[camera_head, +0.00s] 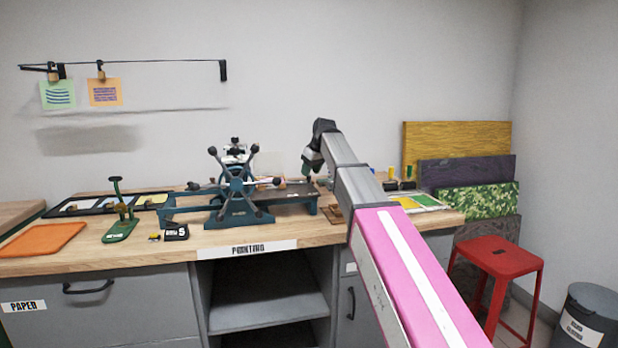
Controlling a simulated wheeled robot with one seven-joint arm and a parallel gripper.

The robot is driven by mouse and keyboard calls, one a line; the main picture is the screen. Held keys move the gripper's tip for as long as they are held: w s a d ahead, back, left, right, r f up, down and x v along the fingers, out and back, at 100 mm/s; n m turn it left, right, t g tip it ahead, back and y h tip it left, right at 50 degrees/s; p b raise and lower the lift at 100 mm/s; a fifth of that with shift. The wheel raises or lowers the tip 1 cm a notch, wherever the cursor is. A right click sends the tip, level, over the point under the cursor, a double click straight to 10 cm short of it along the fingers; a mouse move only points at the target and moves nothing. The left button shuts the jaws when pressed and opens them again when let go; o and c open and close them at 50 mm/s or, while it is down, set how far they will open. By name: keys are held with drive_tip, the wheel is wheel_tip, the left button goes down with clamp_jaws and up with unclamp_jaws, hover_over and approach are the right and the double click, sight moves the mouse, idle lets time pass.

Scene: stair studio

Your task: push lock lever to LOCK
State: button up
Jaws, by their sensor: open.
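A dark teal press (240,217) with a spoked hand wheel (236,184) stands on the wooden bench. Its flat dark bed reaches to the right. No lever marked LOCK can be told apart at this size. Dark-knobbed spokes stick out from the wheel, and a short arm with a pale end shows at its right. My gripper (307,172) is at the end of my arm, above the right end of the press bed, pointing down. It is open, and nothing shows between its small fingers. I cannot tell whether it touches the press.
Small jars (392,172) and a coloured tray (430,201) are right. A red stool (499,258) and bin (590,312) stand beyond the bench.

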sight(306, 187)
drive_tip(key=shift+x, duration=1.55)
clamp_jaws()
drive_tip(key=shift+s, duration=0.2)
drive_tip(key=shift+s+a+m+t, duration=0.1)
drive_tip(key=shift+s+m+t, duration=0.2)
drive_tip(key=shift+s+m, duration=0.45)
drive_tip(key=m, duration=0.1)
drive_tip(key=s+m+h, duration=0.1)
drive_tip(key=shift+s+a+m, duration=0.25)
drive_tip(key=shift+m, duration=0.1)
drive_tip(key=shift+s+a+m+t+h, duration=0.15)
drive_tip(key=shift+s+a+m+h, duration=0.25)
drive_tip(key=shift+m, duration=0.4)
drive_tip(key=shift+s+a+m+t+h, duration=0.2)
drive_tip(key=shift+s+m+h, duration=0.25)
drive_tip(key=shift+m, duration=0.35)
drive_tip(key=shift+s+a+m+t+h, duration=0.15)
drive_tip(key=shift+s+a+m+h, duration=0.15)
drive_tip(key=shift+s+m, duration=0.35)
drive_tip(key=shift+w+m, duration=0.15)
drive_tip(key=shift+m, duration=0.1)
